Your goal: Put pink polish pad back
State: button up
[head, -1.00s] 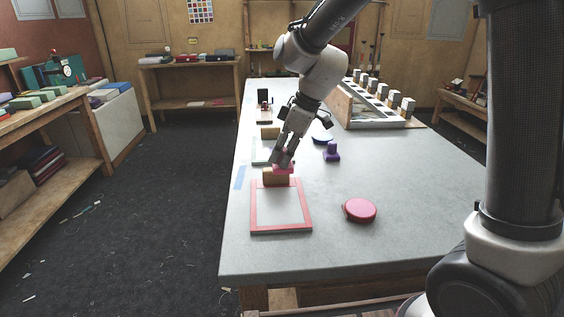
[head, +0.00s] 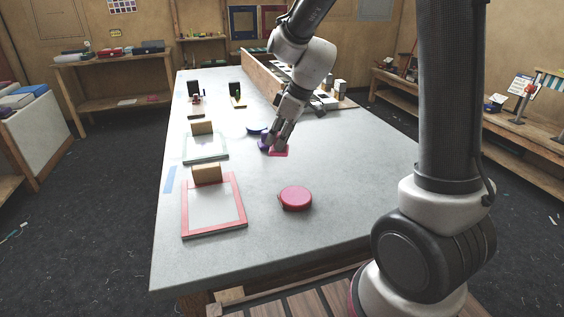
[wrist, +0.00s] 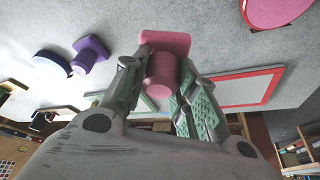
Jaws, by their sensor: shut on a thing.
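The pink polish pad, a flat pink base with a round pink handle, is in my gripper (head: 275,143). The pad's pink base (head: 279,153) shows just below the fingertips in the head view. In the wrist view the fingers are closed around the handle of the pink pad (wrist: 165,72). I cannot tell the exact gap to the table. A purple pad (head: 264,143) stands just left of my gripper, partly hidden by it; it shows clear and apart in the wrist view (wrist: 90,54). A round pink tin (head: 295,198) lies nearer the front.
A pink-rimmed frame (head: 242,210) with a wooden block (head: 206,174) behind it lies on the left of the table (head: 330,230). A pale green frame (head: 205,160) and a blue disc (head: 257,128) lie farther back. A long rack (head: 262,72) stands behind. Table right of my gripper is clear.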

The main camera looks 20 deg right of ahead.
notch_tip(320, 180, down, 7)
jog(key=shift+d+r, duration=0.1)
jog(key=shift+r, duration=0.1)
jog(key=shift+f, duration=0.1)
jog(key=o, duration=1)
jog(key=v, duration=1.2)
jog(key=s+d+r+m+h, duration=0.1)
jog(key=s+d+r+m, duration=0.1)
jog(key=s, duration=0.5)
jog(key=s+d+r+m+t+h, duration=0.1)
jog(key=s+d+r+m, duration=0.2)
jog(key=s+d+m, duration=0.2)
jog(key=s+d+r+m+h, duration=0.1)
jog(key=s+d+r+m, duration=0.1)
jog(key=s, duration=0.9)
jog(key=shift+s+d+r+m+t+h, duration=0.1)
jog(key=shift+d+r+m+t+h, duration=0.05)
jog(key=shift+d+m, duration=0.35)
jog(key=shift+s+d+r+m+t+h, duration=0.1)
jog(key=shift+d+r+m+t+h, duration=0.15)
jog(key=shift+d, duration=0.3)
